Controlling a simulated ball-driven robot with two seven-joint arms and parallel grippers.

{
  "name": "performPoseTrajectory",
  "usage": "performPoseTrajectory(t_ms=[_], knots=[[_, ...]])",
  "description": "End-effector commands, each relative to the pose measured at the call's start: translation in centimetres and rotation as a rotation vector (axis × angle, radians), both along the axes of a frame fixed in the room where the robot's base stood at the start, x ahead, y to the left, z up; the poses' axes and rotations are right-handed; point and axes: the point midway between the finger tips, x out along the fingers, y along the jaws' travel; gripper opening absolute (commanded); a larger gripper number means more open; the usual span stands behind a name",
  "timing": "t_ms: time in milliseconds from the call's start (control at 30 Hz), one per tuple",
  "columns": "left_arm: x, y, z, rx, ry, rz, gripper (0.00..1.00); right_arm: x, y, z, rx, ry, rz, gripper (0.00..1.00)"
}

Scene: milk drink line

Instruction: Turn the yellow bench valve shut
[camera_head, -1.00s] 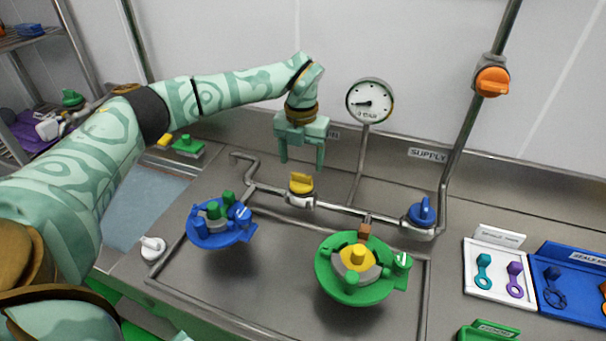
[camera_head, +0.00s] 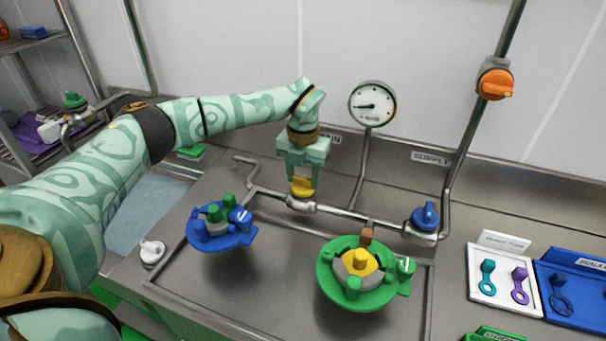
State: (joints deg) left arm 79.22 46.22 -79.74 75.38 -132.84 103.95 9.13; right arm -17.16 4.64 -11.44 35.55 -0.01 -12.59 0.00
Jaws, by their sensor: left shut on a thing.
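The yellow bench valve (camera_head: 303,189) sits on the horizontal steel pipe behind the blue and green fixtures. My left gripper (camera_head: 303,180) comes down from above and is shut on the yellow valve handle, one finger on each side. The gripper hides the upper part of the handle, so its exact angle is hard to tell. My right gripper is not in view.
A blue valve (camera_head: 425,217) is on the same pipe at right, and an orange valve (camera_head: 495,84) is on the upright pipe. A gauge (camera_head: 372,104) stands behind. A blue fixture (camera_head: 222,226) and a green fixture (camera_head: 361,273) stand in front.

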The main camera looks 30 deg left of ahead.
Motion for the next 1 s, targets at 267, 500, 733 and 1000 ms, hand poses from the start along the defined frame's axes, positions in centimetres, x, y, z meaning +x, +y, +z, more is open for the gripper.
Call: performPoseTrajectory(t_ms=[267, 500, 733, 1000], knots=[[0.0, 0.0, 0.4, 0.0, 0.0, -0.087, 0.24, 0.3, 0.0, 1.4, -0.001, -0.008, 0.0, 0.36], [0.0, 0.0, 0.6, 0.001, -0.001, -0.272, 0.24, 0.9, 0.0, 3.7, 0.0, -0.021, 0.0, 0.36], [0.0, 0.0, 0.5, 0.001, -0.001, -0.491, 0.24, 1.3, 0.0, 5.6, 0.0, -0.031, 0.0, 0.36], [0.1, 0.0, 0.4, 0.001, -0.002, -0.747, 0.24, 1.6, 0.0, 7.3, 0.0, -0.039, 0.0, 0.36]])
